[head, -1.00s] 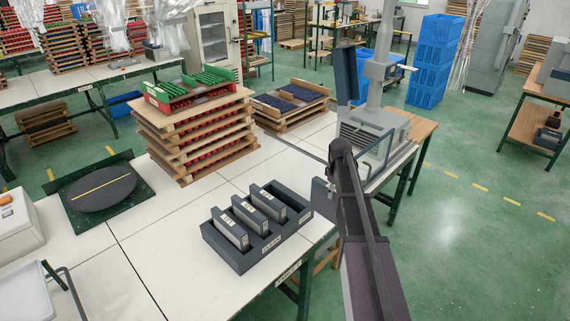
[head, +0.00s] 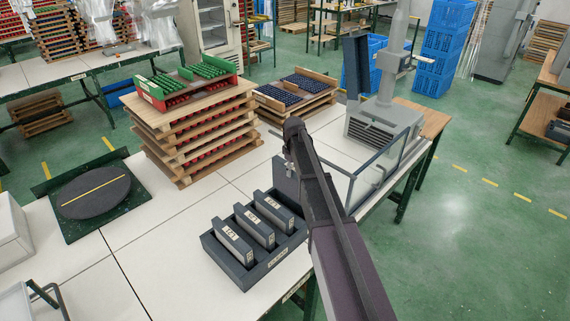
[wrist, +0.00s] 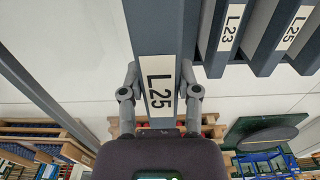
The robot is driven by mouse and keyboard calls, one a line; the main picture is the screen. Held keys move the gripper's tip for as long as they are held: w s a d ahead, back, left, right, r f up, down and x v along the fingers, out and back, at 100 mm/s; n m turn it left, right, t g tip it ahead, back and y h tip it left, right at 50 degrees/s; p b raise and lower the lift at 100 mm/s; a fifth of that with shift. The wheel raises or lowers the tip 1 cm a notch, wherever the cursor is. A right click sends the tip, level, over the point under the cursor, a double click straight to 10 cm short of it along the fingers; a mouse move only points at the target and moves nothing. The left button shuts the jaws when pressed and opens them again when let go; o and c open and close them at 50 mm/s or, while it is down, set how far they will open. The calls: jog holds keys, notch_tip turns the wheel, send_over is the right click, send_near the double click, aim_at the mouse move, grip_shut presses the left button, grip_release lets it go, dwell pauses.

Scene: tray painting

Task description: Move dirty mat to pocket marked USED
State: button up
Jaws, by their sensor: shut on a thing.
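My gripper (wrist: 160,100) is shut on a dark grey slab-like mat (wrist: 155,28) with a white L25 label, a finger on each side of it. In the head view this mat (head: 284,176) hangs beneath the arm's end, just behind the dark rack and partly hidden by my arm. The rack (head: 268,267) stands near the table's front edge and holds three labelled slabs (head: 232,241) upright, side by side. Its front label is too small to read, and I cannot make out the word USED. In the wrist view, labels L23 and L25 show on neighbouring slabs (wrist: 228,35).
A machine with a clear guard (head: 384,125) stands close right of my arm. Stacked wooden trays (head: 190,140) stand behind the rack. A round dark turntable (head: 95,192) lies at left. White tabletop between turntable and rack is clear.

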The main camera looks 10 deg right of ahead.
aim_at(291, 192)
jog(key=shift+w+a, duration=0.15)
jog(key=shift+w, duration=0.25)
jog(key=shift+s+r, duration=0.1)
jog(key=shift+r, duration=0.05)
jog(key=shift+a+f, duration=0.1)
jog(key=shift+f, duration=0.2)
notch_tip(291, 192, down, 11)
jog(key=b, duration=1.1)
jog(key=shift+r, duration=0.2)
jog(key=shift+f+b, duration=0.55)
dwell(0.6)
jog(key=o, duration=1)
